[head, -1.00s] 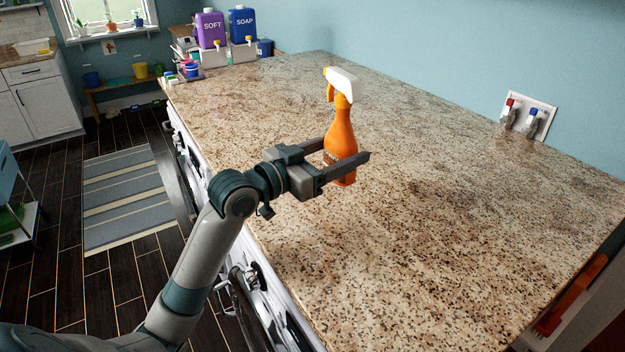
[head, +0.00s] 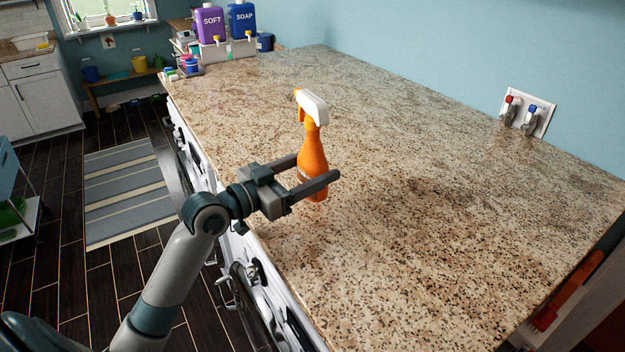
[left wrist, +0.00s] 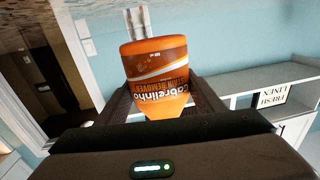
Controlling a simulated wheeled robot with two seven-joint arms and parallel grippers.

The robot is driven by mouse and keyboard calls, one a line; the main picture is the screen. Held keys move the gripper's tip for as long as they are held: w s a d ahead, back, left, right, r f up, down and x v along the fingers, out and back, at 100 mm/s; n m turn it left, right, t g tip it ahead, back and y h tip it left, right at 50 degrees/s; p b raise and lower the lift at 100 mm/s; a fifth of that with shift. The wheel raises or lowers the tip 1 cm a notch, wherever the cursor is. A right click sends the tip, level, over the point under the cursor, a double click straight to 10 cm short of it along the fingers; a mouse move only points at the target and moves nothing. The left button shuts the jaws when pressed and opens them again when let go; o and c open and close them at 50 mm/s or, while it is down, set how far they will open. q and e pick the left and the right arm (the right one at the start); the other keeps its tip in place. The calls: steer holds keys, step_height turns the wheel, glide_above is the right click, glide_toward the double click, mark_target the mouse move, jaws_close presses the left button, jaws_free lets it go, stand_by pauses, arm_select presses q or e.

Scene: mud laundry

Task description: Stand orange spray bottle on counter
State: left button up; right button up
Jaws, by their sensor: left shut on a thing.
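The orange spray bottle (head: 312,152) with a white and orange trigger head stands roughly upright over the left part of the granite counter (head: 420,220) in the head view. My left gripper (head: 318,172) is shut on its body, one finger on each side. In the left wrist view the bottle (left wrist: 155,62) sits between the fingers, its stain remover label upside down. Its base is near or on the counter; I cannot tell whether it touches. My right gripper is not in view.
A purple SOFT dispenser (head: 211,24) and a blue SOAP dispenser (head: 242,20) stand at the counter's far end. Wall taps (head: 525,115) are at the right. The counter around the bottle is clear. Machine fronts line the counter's left edge.

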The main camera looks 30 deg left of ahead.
arm_select(q)
steer(key=shift+f+p, duration=0.4)
steer(key=shift+f, duration=1.2)
steer(key=o, duration=1.5)
steer(key=shift+f, duration=0.1)
steer(key=shift+s, duration=0.1)
steer(key=shift+s+a+f+b, duration=0.1)
steer(key=shift+s+a+b, duration=0.1)
steer(key=shift+s+b, duration=0.15)
steer(key=b+v, duration=0.4)
steer(key=v, duration=0.5)
steer(key=shift+s+a, duration=0.15)
steer(key=shift+s, duration=0.2)
steer(key=shift+s+a, duration=0.25)
steer(key=shift+s, duration=0.35)
